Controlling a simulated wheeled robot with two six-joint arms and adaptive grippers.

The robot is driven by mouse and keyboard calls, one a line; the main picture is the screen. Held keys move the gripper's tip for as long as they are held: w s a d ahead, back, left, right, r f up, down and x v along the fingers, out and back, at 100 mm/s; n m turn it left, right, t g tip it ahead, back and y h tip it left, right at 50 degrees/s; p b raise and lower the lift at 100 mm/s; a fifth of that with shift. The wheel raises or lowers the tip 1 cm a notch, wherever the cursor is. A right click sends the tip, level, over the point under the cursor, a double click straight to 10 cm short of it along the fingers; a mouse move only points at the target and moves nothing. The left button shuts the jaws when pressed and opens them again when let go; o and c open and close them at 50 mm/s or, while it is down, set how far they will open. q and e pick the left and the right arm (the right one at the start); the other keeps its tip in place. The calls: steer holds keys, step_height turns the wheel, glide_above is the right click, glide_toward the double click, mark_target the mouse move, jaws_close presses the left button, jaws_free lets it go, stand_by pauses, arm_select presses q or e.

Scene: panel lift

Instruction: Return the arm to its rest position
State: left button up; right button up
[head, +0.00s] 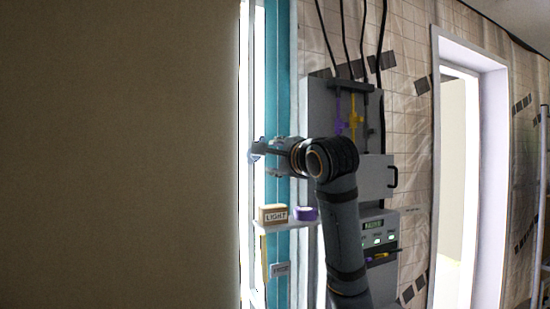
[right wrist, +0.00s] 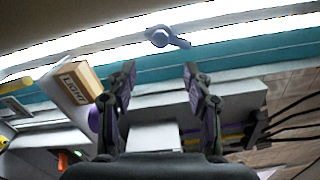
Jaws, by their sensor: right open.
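My right arm rises from the bottom of the head view, and its gripper (head: 274,146) points left in front of the teal strip. In the right wrist view the right gripper (right wrist: 160,72) has its two fingers spread apart, with nothing between them. A grey-blue ring-ended handle (right wrist: 165,38) shows beyond the fingertips, apart from them. My left arm and gripper are not in view.
A large plain beige panel (head: 120,150) fills the left. A box marked LIGHT (head: 273,214) and a purple roll (head: 305,213) sit on a small shelf (head: 285,226). A grey cabinet (head: 318,110) with cables stands behind my arm. A bright doorway (head: 457,170) is at right.

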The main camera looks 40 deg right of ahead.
steer(key=shift+s, duration=0.1)
stand_by(0.4)
